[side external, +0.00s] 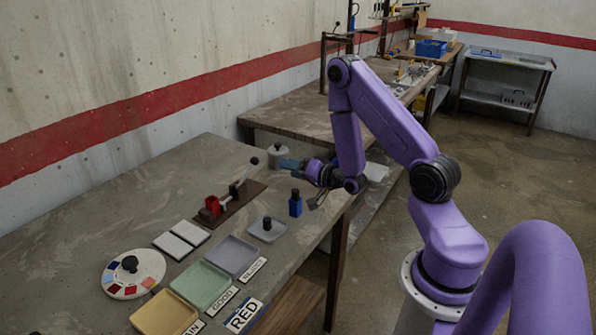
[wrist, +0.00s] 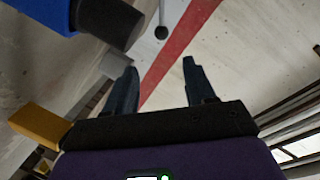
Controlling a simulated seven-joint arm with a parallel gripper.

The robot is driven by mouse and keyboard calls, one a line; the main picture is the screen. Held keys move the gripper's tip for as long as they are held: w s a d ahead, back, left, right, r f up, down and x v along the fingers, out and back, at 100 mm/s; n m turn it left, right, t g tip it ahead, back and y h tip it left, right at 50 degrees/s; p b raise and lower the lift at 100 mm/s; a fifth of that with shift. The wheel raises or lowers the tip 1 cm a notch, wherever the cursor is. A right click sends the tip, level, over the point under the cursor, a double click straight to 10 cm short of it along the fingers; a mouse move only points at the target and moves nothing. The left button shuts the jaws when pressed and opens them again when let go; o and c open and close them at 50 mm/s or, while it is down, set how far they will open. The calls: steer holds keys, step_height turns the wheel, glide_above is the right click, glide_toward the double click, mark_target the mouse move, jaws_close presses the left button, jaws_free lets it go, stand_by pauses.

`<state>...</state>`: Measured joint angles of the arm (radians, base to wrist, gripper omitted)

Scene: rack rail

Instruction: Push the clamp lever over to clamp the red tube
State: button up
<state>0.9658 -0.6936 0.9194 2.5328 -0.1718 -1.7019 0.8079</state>
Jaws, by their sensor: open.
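The clamp (side external: 238,198) sits on a brown board on the near table, with a red piece (side external: 212,203) at its left end that looks like the red tube. Its lever slants up to a black ball knob (side external: 254,161). The knob (wrist: 161,32) also shows at the top of the wrist view, beyond my fingertips. My gripper (side external: 284,163) is to the right of the knob at about its height in the side view, apart from it. In the wrist view my gripper (wrist: 160,68) has its two dark fingers spread with nothing between them.
A blue bottle with a black cap (side external: 295,206) stands below my gripper, near the table edge. A grey round pot (side external: 278,156) is behind my fingers. A grey dish (side external: 266,230), colored trays (side external: 202,284) and a palette wheel (side external: 132,274) lie nearer the camera.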

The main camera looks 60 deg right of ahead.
steer(key=shift+s+a+r, duration=0.1)
steer(key=shift+s, duration=0.6)
steer(key=a+n+g+y, duration=0.1)
steer(key=a+n, duration=0.1)
steer(key=a, duration=0.2)
steer(key=a+n+g+y, duration=0.1)
steer(key=a+n+y, duration=0.1)
steer(key=a, duration=0.3)
steer(key=w+a+r+n+g+y, duration=0.1)
steer(key=a+n+g, duration=0.1)
steer(key=a, duration=0.2)
steer(key=shift+a+n, duration=0.3)
steer(key=shift+a, duration=0.05)
steer(key=s+a+r+n+g, duration=0.2)
steer(key=s+a+n+g, duration=0.2)
steer(key=s+a+n, duration=0.3)
steer(key=s+a+r+n+g, duration=0.2)
steer(key=s+a+n+g, duration=0.3)
steer(key=s, duration=0.5)
steer(key=s+d+r+n+g+h, duration=0.1)
steer(key=s+r+n, duration=0.1)
steer(key=s, duration=0.4)
steer(key=s+d+r+n+g+h, duration=0.1)
steer(key=s+r+n, duration=0.1)
steer(key=s, duration=0.3)
steer(key=shift+s+d+r+n+g, duration=0.15)
steer(key=shift+s+d+n+g, duration=0.1)
steer(key=shift+s+n+g, duration=0.2)
